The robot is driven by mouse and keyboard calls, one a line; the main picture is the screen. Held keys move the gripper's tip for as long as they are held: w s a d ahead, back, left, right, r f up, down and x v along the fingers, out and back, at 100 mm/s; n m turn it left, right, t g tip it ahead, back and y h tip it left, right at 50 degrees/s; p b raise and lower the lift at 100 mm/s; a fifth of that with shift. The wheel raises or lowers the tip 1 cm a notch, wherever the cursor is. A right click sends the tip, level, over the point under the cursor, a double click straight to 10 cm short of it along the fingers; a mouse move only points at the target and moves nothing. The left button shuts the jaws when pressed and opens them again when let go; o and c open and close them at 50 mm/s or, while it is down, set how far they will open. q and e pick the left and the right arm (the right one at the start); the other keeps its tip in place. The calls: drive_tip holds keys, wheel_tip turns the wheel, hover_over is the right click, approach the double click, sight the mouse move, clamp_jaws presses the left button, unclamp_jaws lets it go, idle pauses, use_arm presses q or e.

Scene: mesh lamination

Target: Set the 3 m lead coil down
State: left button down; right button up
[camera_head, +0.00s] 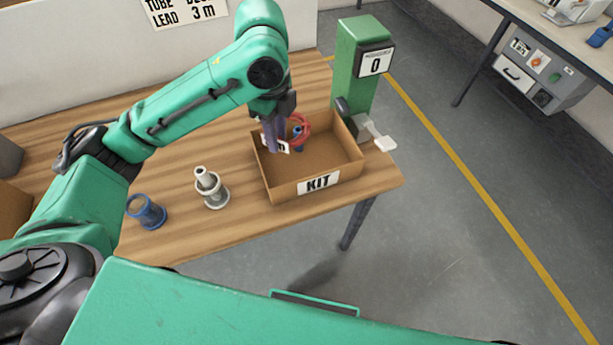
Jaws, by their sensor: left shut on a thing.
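My left gripper (273,136) points down at the left part of an open cardboard box marked KIT (290,191). It is shut on a red lead coil (306,128), whose ring shows just to the right of the fingers. A white tag (283,148) shows beside the fingers, partly covered by them. The coil is over or inside the box; I cannot tell whether it touches the floor. A small dark blue thing (298,136) shows through the coil. My right gripper is not in view.
A green post with a display reading 0 (375,62) stands behind the box. The right half of the box is clear.

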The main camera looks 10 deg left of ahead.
use_arm(q)
hover_over(283, 179)
drive_tip(key=s, duration=0.2)
wheel_tip(283, 179, down, 6)
drive_tip(key=f, duration=1.1)
drive_tip(key=shift+w+d+f, duration=0.15)
drive_tip(key=shift+d+f, duration=0.15)
drive_tip(key=shift+d, duration=0.1)
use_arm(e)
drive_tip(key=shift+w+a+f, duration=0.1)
use_arm(q)
drive_tip(key=c, duration=0.7)
unclamp_jaws()
drive_tip(key=shift+f, duration=0.1)
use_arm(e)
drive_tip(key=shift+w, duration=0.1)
use_arm(q)
drive_tip(key=shift+o, duration=0.2)
wheel_tip(283, 179, up, 12)
drive_tip(key=shift+r, duration=0.2)
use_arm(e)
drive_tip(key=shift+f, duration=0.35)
